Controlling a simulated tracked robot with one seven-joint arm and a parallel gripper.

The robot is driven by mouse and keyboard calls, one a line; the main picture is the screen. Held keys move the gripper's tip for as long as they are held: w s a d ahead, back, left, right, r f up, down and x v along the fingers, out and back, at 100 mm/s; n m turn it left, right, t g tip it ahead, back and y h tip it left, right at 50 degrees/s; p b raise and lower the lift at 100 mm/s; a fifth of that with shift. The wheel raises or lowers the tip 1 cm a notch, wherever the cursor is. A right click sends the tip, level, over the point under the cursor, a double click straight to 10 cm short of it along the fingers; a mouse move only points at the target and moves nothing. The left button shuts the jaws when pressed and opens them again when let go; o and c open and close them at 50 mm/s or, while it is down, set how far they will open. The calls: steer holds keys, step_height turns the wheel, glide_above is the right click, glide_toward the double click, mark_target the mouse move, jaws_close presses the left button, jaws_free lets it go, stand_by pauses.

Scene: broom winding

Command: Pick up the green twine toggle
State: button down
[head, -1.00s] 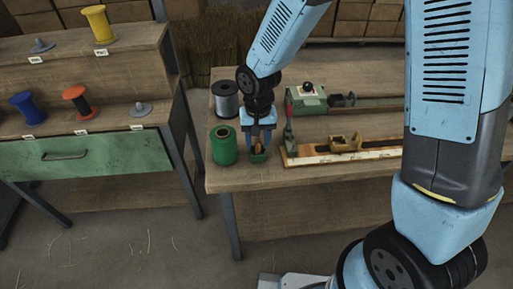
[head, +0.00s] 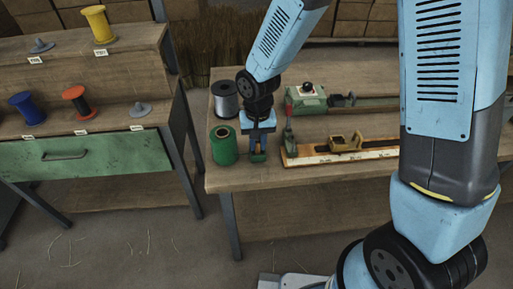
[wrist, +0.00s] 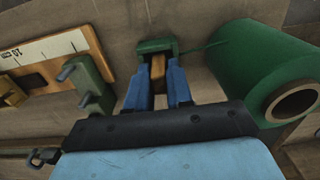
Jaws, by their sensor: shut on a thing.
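The green twine toggle (wrist: 158,67) shows in the wrist view as a small wooden piece between my two blue fingertips, at a green block (wrist: 155,45). A thin green strand runs from the block to the large green twine spool (wrist: 238,65). My gripper (head: 258,155) points down at the front left of the workbench and is shut on the toggle; it also shows in the wrist view (wrist: 158,80). The green spool (head: 224,146) stands upright just left of my gripper in the head view. The fingers partly hide the toggle; I cannot tell whether it is clear of the bench.
A grey wire spool (head: 225,99) stands behind the green one. A wooden rule board (head: 345,152) and a green clamp device (head: 306,98) lie to the right on the bench (head: 290,180). A shelf unit (head: 80,150) with colored spools stands to the left.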

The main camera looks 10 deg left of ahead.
steer(key=shift+r, duration=0.1)
steer(key=shift+r, duration=0.25)
step_height(320, 180, up, 2)
steer(key=shift+r, duration=0.1)
steer(key=s+d+r, duration=0.8)
steer(key=s+r, duration=0.2)
steer(key=s, duration=0.1)
